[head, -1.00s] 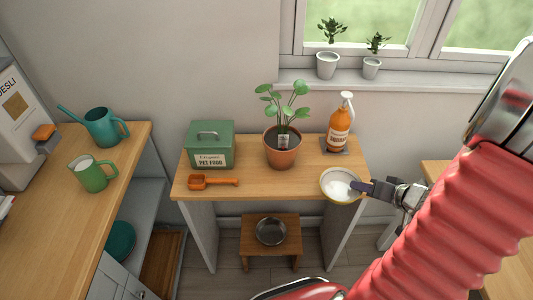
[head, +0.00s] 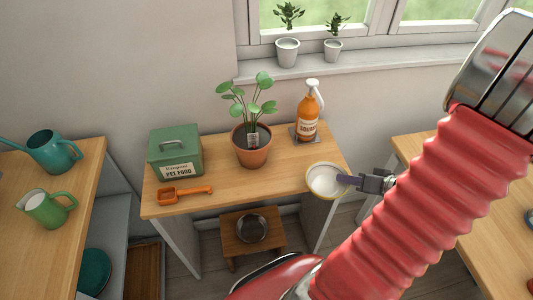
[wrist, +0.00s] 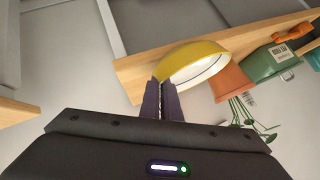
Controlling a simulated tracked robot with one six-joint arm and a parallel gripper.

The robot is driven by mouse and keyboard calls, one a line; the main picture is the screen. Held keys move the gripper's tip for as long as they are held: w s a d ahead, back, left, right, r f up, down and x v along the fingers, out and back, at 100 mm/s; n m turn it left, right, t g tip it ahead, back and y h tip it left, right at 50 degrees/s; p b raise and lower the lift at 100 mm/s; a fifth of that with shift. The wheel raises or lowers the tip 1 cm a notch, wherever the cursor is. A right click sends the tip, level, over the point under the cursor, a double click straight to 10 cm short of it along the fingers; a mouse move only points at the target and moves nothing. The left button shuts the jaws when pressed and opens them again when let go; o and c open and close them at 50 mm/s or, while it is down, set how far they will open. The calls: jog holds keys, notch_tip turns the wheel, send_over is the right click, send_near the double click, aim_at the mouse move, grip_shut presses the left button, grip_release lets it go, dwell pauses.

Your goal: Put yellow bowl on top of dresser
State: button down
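The yellow bowl (head: 325,181) has a yellow outside and a white inside. In the head view it is at the front right corner of the small wooden table (head: 222,182). In the wrist view the bowl (wrist: 194,60) shows tilted, at the fingertips. My gripper (head: 357,183) is shut on the bowl's rim, with its two dark fingers (wrist: 161,98) close together at the near edge. I cannot tell the bowl's exact height above the table. I cannot tell which piece of furniture is the dresser.
The table holds a green pet food tin (head: 176,152), an orange scoop (head: 184,194), a potted plant (head: 251,150) and an orange pump bottle (head: 308,120). A left counter (head: 52,235) holds a watering can and a jug. Another wooden top (head: 480,225) is at right.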

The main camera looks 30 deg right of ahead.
jog(key=w, duration=0.4)
jog(key=w+a, duration=0.1)
jog(key=w, duration=0.4)
jog(key=w+a, duration=0.1)
jog(key=w, duration=0.3)
jog(key=shift+w+a, duration=0.15)
jog(key=shift+w, duration=0.25)
jog(key=shift+w, duration=0.1)
jog(key=shift+w+a, duration=0.1)
jog(key=shift+w, duration=0.2)
jog(key=w, duration=0.2)
jog(key=w+f, duration=0.1)
jog(key=shift+w+a, duration=0.1)
jog(key=shift+a, duration=0.15)
jog(key=shift+f, duration=0.25)
jog(key=shift+f, duration=0.1)
jog(key=c, duration=2)
grip_release()
